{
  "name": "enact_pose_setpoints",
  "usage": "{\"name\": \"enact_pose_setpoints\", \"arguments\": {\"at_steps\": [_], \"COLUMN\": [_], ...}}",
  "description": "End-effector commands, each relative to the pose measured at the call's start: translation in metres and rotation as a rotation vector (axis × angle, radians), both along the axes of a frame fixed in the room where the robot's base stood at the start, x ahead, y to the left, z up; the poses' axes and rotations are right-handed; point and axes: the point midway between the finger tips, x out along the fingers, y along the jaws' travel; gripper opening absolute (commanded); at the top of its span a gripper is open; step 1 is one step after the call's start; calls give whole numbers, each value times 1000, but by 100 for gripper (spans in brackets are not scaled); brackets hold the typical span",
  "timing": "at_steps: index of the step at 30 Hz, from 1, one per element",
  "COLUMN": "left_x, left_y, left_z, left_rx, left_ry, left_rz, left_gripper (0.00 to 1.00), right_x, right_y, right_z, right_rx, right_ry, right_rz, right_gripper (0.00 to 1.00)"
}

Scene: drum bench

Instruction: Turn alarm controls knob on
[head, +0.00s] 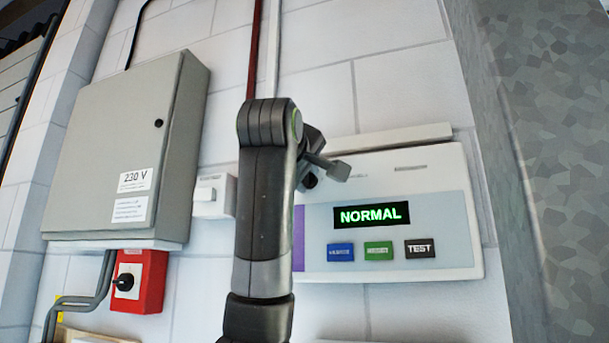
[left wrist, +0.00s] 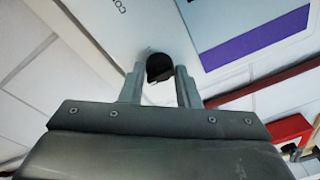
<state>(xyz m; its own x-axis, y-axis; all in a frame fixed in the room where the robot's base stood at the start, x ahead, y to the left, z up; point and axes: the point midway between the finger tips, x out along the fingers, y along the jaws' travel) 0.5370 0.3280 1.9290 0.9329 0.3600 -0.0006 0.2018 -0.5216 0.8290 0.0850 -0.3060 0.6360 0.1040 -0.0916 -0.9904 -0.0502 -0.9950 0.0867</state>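The alarm controls panel (head: 450,210) is a white wall box with a lit green "NORMAL" display. Its black knob (head: 309,181) shows at the panel's left, partly hidden by my arm. My left gripper (head: 322,173) is at the knob, one finger showing to its right. In the left wrist view, the knob (left wrist: 159,68) sits between the tips of my left gripper (left wrist: 160,74). The fingers stand apart with narrow gaps beside the knob; contact is not clear. I cannot read the knob's setting. My right gripper is not in view.
Blue, green and black TEST buttons (head: 420,248) sit below the display. A grey 230 V cabinet (head: 125,140), a small white switch box (head: 214,196) and a red box with a black rotary switch (head: 139,281) are on the left. A grey column (head: 550,150) stands at the right.

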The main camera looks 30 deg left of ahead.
Motion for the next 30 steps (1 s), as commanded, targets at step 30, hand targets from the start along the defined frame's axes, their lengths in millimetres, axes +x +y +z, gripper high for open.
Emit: {"name": "enact_pose_setpoints", "arguments": {"at_steps": [30], "left_x": [-1], "left_y": [0], "left_z": [-3], "left_rx": [548], "left_ry": [130], "left_rz": [1], "left_gripper": [6], "right_x": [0], "right_y": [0], "right_z": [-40], "right_rx": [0], "right_ry": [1], "right_rz": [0], "right_gripper": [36]}}
